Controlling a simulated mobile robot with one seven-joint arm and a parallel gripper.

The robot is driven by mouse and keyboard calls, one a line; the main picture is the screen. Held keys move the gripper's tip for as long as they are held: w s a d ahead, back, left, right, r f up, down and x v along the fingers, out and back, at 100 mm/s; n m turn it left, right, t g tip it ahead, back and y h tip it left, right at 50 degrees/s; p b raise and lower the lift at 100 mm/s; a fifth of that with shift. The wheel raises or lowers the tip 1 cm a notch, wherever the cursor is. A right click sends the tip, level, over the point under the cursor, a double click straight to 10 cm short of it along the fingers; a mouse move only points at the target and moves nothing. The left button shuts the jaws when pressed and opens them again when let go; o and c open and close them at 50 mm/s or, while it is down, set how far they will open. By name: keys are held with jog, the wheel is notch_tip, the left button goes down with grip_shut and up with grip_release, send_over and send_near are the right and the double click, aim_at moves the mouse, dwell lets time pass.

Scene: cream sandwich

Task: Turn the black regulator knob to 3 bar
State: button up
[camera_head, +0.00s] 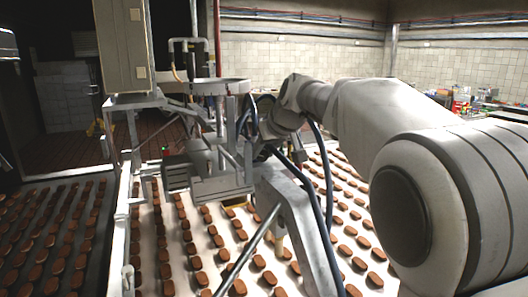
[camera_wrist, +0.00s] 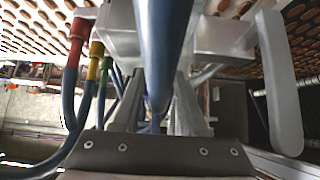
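I cannot make out the black regulator knob or its bar scale in either view. The wrist view is tight among machine parts, and a thick blue hose (camera_wrist: 165,40) runs down its middle, hiding what lies behind. My gripper (camera_wrist: 158,100) shows there as two grey fingers rising apart from a dark screwed palm, with the hose across the gap. I see nothing clearly held. In the head view my arm reaches left to the machine (camera_head: 222,185) over the conveyor, and the gripper is mostly hidden among metal parts and hoses.
Red, yellow and green hose fittings (camera_wrist: 96,68) sit close on the left in the wrist view, and a grey lever-like bar (camera_wrist: 280,85) on the right. A white conveyor (camera_head: 160,270) carries rows of brown biscuits. A grey cabinet (camera_head: 123,45) stands at the upper left.

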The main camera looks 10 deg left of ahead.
grip_shut()
jog(key=shift+w+d+m+g+y, duration=0.2)
jog(key=shift+m+g+y, duration=0.2)
jog(key=shift+y, duration=0.2)
jog(key=shift+f+m+g+y, duration=0.1)
jog(key=shift+m+g+y, duration=0.45)
jog(key=shift+y, duration=0.35)
jog(key=o, duration=0.8)
grip_release()
